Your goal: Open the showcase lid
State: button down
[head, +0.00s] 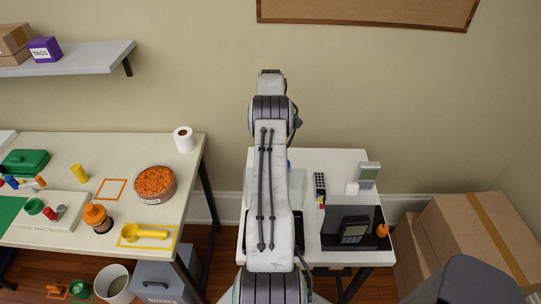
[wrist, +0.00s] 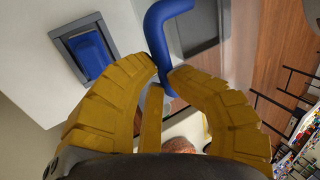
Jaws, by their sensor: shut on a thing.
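In the wrist view, my gripper (wrist: 162,74) has its yellow ridged fingers closed around the lower end of a bent blue bar (wrist: 158,38), which looks like a handle. The bar bends to the right at its top. Whether it belongs to the showcase lid cannot be told. A grey-framed blue panel (wrist: 88,52) and a grey-framed recess (wrist: 208,22) show on a pale surface behind it. In the head view, my arm covers the middle of the white table (head: 342,158), and my gripper is hidden. No showcase lid can be made out clearly.
A black stand (head: 372,218) with a dark handheld device (head: 354,231) is right of my arm. A grey device (head: 367,174) and a remote (head: 319,184) lie behind it. Cardboard boxes (head: 480,240) stand at right. A cluttered table (head: 60,147) is at left.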

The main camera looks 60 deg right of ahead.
jog(key=shift+w+d+f, duration=0.15)
jog(key=shift+d+f, duration=0.15)
jog(key=shift+f, duration=0.25)
jog(key=shift+w+d+f, duration=0.1)
jog(key=shift+d+f, duration=0.15)
jog(key=shift+f, duration=0.4)
jog(key=c, duration=1)
grip_release()
jog(key=shift+c, duration=0.2)
jog(key=shift+d+r, duration=0.1)
jog(key=shift+r, duration=0.1)
jog(key=shift+r, duration=0.25)
